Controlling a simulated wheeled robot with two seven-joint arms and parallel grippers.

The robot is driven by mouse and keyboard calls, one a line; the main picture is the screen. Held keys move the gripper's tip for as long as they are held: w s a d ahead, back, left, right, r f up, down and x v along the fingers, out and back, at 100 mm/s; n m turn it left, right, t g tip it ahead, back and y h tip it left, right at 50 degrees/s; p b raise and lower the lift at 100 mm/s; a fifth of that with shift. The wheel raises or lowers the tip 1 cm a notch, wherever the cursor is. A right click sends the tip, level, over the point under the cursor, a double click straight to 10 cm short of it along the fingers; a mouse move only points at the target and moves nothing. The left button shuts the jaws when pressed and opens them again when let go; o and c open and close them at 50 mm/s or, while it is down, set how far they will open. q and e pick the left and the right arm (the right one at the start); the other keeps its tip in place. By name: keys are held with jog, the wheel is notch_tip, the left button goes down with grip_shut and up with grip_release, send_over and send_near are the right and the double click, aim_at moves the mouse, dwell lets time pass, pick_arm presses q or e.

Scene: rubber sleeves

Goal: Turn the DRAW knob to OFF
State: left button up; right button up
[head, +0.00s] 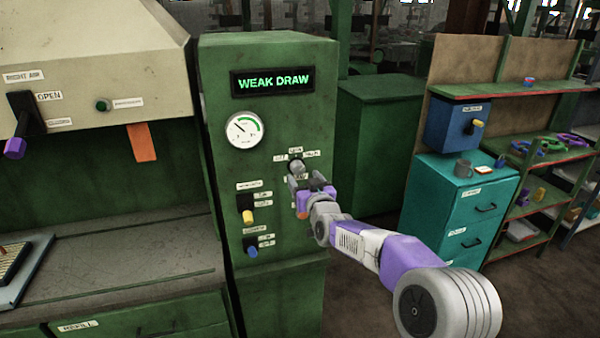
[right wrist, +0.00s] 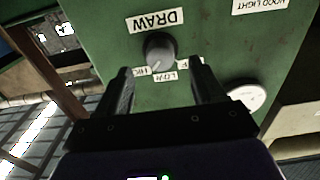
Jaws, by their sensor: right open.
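The DRAW knob (head: 296,167) is a round grey knob on the front of the green cabinet, under a lit display (head: 273,82) reading WEAK DRAW. In the right wrist view the knob (right wrist: 160,48) appears upside down, beside its DRAW label (right wrist: 155,20). The HIGH, LOW and partly covered OFF labels lie on its other side. A pale mark on its rim seems to point near LOW and HIGH. My right gripper (head: 305,181) is open and faces the knob; in the wrist view its fingers (right wrist: 159,68) lie either side of it. Contact cannot be told. My left gripper is out of view.
A round gauge (head: 244,130) sits up and left of the knob. A yellow-tipped switch (head: 246,209) and a blue-tipped switch (head: 251,246) are lower left. A hooded bench (head: 110,245) stands left, and a teal drawer cabinet (head: 455,215) right.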

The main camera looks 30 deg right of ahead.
aim_at(299, 171)
jog(key=shift+x, duration=2.3)
jog(key=c, duration=1.1)
